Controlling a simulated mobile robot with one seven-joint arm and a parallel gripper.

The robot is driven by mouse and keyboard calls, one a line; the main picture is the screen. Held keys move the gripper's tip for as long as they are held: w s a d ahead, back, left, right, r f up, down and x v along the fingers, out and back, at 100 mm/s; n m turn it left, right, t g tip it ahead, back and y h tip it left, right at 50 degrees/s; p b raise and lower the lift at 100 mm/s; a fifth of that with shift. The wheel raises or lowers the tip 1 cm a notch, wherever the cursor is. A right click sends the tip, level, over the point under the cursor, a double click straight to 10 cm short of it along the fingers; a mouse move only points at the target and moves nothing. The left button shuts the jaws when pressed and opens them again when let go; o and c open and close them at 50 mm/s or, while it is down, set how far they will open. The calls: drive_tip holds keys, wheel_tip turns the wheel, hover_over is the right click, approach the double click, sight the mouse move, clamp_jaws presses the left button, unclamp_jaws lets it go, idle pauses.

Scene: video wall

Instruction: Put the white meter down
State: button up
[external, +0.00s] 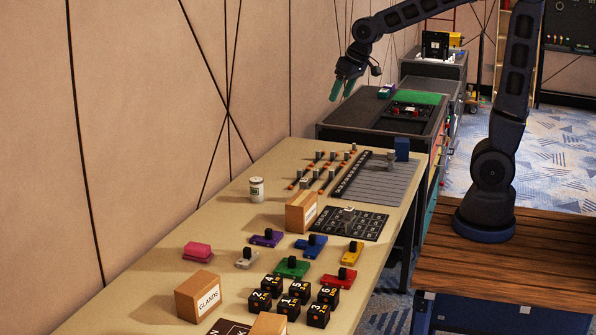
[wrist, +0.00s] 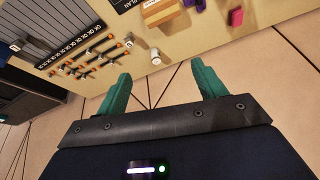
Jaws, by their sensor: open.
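A small off-white block with a dark knob (external: 247,258), which looks like the white meter, sits on the beige table (external: 165,268) in the external view. It stands left of the green one, just in front of the purple one. I cannot make it out for sure in the wrist view. My gripper (external: 342,92) is high above the far end of the table, well away from the block. In the wrist view my gripper (wrist: 160,78) has its two green fingers wide apart with nothing between them.
Purple (external: 266,238), blue (external: 311,246), yellow (external: 349,254), green (external: 291,268) and red (external: 338,279) knobbed blocks stand nearby. A white jar (external: 257,190), cardboard boxes (external: 199,297) and numbered black cubes (external: 272,284) share the table.

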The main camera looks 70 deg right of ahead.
drive_tip(key=s+a+n, duration=0.1)
drive_tip(key=s+a, duration=0.1)
drive_tip(key=s, duration=1)
drive_tip(key=s+a+r+n, duration=0.1)
drive_tip(key=s, duration=1.1)
drive_tip(key=shift+a+r, duration=0.25)
drive_tip(key=shift+a, duration=0.1)
